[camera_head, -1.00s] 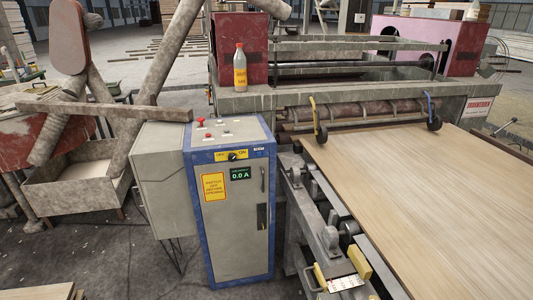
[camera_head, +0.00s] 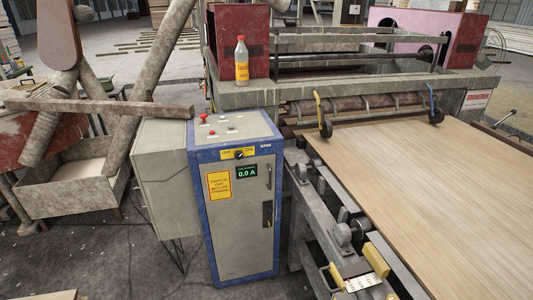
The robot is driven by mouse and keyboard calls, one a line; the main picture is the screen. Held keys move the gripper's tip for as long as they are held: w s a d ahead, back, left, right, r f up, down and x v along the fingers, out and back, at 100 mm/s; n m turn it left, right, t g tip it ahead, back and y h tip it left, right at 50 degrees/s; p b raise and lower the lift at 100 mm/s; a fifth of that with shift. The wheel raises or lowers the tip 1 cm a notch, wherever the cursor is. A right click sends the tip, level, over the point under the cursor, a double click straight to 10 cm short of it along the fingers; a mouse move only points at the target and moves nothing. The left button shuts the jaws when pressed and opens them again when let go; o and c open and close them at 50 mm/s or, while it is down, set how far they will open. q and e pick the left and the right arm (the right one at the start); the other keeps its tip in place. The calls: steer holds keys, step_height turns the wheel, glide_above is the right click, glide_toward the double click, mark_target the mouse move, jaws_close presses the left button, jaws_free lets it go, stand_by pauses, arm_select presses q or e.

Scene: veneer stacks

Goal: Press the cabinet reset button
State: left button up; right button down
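The cabinet (camera_head: 240,231) is grey with a blue frame and stands left of the machine. Its front carries a yellow OFF/ON label with a black rotary switch (camera_head: 239,153), a green display (camera_head: 247,171) reading 0.0 A and a yellow warning label (camera_head: 218,186). On its sloped top are a red mushroom-shaped button (camera_head: 203,118), a small red button or lamp (camera_head: 211,133) and other small pale controls too small to make out. I cannot tell which one is the reset button. Neither of my grippers is in view.
A machine (camera_head: 360,92) with rollers stands behind and right, a wide veneer sheet (camera_head: 440,180) in front of it. A bottle (camera_head: 241,62) stands on its frame. A beam (camera_head: 100,107) and grey box (camera_head: 165,180) flank the cabinet's left. Floor in front is open.

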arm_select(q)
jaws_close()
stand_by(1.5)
